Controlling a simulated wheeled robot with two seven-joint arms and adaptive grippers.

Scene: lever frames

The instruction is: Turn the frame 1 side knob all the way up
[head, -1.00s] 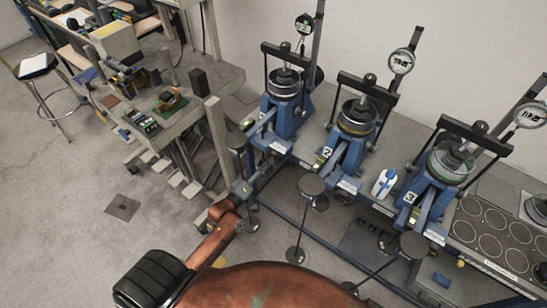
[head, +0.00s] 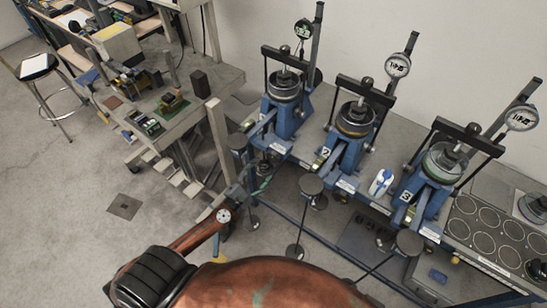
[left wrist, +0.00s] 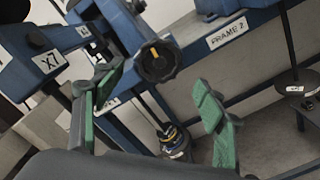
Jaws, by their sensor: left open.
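Frame 1 (head: 284,112) is the leftmost blue lever frame on the bench in the head view. A black side knob (left wrist: 158,62) with an orange mark sits on blue metal in the left wrist view, near the top centre. The mark points towards the upper left in that picture. My left gripper (left wrist: 156,88) is open, its green-padded fingers to either side of and below the knob in that view. I see no contact with the knob. In the head view the gripper is small and low by frame 1's front, and the knob cannot be made out.
Frame 2 (head: 350,128) and frame 3 (head: 430,175) stand to the right. Round black weights on stands (head: 312,186) stand before the bench. A wooden workbench (head: 220,80) is at left.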

